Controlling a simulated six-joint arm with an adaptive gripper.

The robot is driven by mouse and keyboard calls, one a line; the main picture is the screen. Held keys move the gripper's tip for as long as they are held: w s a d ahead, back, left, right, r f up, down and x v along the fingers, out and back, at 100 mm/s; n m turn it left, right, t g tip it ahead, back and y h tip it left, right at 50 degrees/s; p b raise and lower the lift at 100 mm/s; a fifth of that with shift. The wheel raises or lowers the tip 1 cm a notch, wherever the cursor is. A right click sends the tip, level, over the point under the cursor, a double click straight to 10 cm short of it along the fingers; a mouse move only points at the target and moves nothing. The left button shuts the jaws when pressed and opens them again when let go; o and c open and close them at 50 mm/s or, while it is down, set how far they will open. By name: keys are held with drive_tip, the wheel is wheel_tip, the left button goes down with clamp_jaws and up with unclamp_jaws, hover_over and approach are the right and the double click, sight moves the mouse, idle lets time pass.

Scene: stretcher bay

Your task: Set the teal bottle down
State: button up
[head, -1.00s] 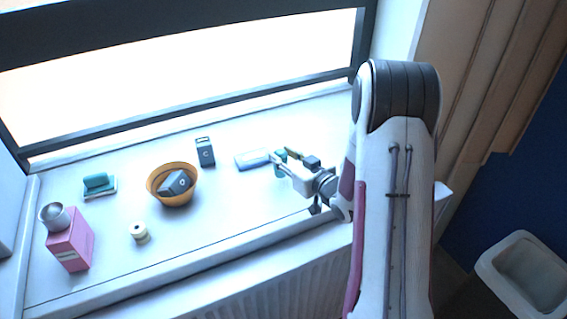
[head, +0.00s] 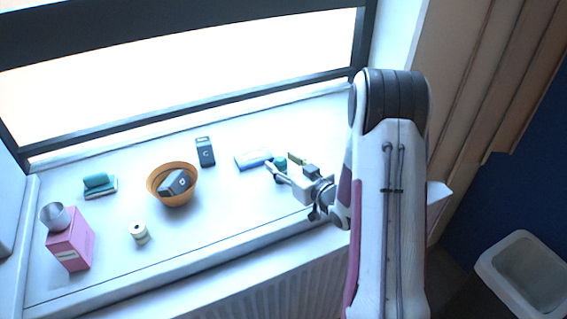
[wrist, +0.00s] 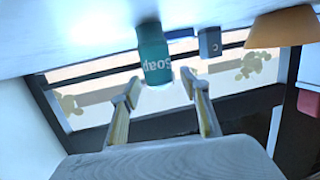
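The teal bottle (wrist: 154,55), with "Soap" lettering, stands upright on the white windowsill (head: 225,200). The wrist view is upside down, with the sill along its top. In the head view the bottle (head: 281,162) is small and partly hidden by my gripper. My gripper (wrist: 160,88) is open, with one finger on each side of the bottle's upper end and a visible gap on both sides. In the head view my gripper (head: 281,163) is low over the right part of the sill.
A pale blue-white box (head: 252,160) lies just left of the bottle. Farther left are a dark box (head: 205,152), an orange bowl (head: 158,196) holding another dark box, a spool (head: 139,233), a pink box (head: 72,247) with a metal cup on it, and a teal item (head: 97,181).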

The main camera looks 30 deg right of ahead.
drive_tip(key=shift+r, duration=0.15)
drive_tip(key=shift+s, duration=0.15)
drive_tip(key=v, duration=1.1)
drive_tip(key=shift+s, duration=0.35)
drive_tip(key=shift+w+d+r, duration=0.1)
drive_tip(key=shift+r, duration=0.05)
idle(0.5)
drive_tip(key=s+a+r+m+g+h, duration=0.1)
drive_tip(key=s+a+r+g+h, duration=0.25)
drive_tip(key=r, duration=0.25)
drive_tip(key=s+a+r+g+h, duration=0.2)
drive_tip(key=s+r+g, duration=0.15)
drive_tip(key=r, duration=0.25)
drive_tip(key=s+a+r+g+y, duration=0.1)
drive_tip(key=s+a, duration=0.4)
drive_tip(key=s, duration=0.4)
drive_tip(key=s+a+r+g+y, duration=0.1)
drive_tip(key=s+a+y, duration=0.1)
drive_tip(key=s+a, duration=0.4)
drive_tip(key=s, duration=0.3)
drive_tip(key=shift+s+a+m+g, duration=0.2)
drive_tip(key=shift+s+m+g, duration=0.15)
drive_tip(key=shift+m+g, duration=0.05)
